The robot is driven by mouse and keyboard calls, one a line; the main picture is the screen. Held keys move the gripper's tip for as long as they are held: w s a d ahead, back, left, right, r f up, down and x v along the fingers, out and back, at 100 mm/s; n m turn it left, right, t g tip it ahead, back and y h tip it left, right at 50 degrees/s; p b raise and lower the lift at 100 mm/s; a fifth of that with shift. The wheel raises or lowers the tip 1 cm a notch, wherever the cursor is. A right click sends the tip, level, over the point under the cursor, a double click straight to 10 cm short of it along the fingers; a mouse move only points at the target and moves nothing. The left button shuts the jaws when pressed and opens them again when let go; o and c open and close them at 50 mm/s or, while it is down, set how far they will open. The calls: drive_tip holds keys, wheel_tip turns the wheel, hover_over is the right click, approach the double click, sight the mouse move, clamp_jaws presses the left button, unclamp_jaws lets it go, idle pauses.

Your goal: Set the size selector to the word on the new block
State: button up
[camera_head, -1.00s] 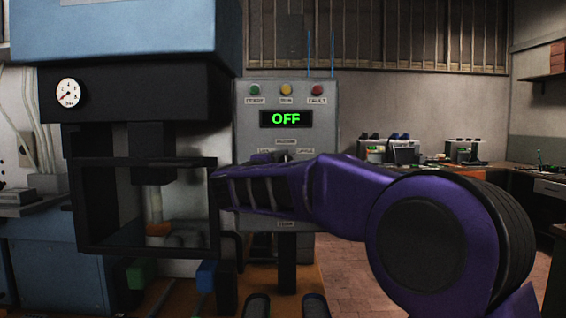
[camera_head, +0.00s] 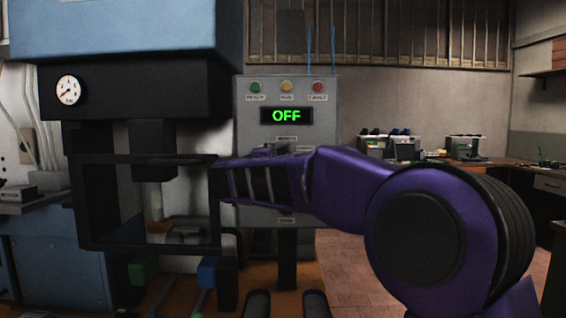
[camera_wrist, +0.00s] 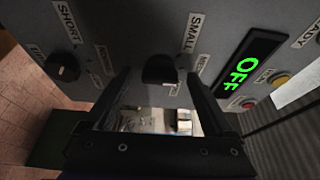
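The size selector is a dark round knob (camera_wrist: 160,70) on the grey control panel (camera_head: 325,110). In the wrist view the word SMALL is printed beside it, with other labels partly hidden. I cannot tell which word the knob points to. My gripper (camera_wrist: 158,78) is open, with one finger on each side of the knob and gaps showing between. In the head view my purple arm covers the selector. The panel display (camera_head: 286,115) reads OFF in green. No word on a new block is readable in either view.
A second knob (camera_wrist: 62,67) sits beside a SHORT label. Green, yellow and red lamps line the panel top. The press with its dark guard frame (camera_head: 92,245) stands left, close to my arm. A green block (camera_head: 142,270) and a blue block (camera_head: 206,272) are below it.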

drive_tip(key=v, duration=1.7)
drive_tip(key=shift+s, duration=0.25)
drive_tip(key=shift+a, duration=0.1)
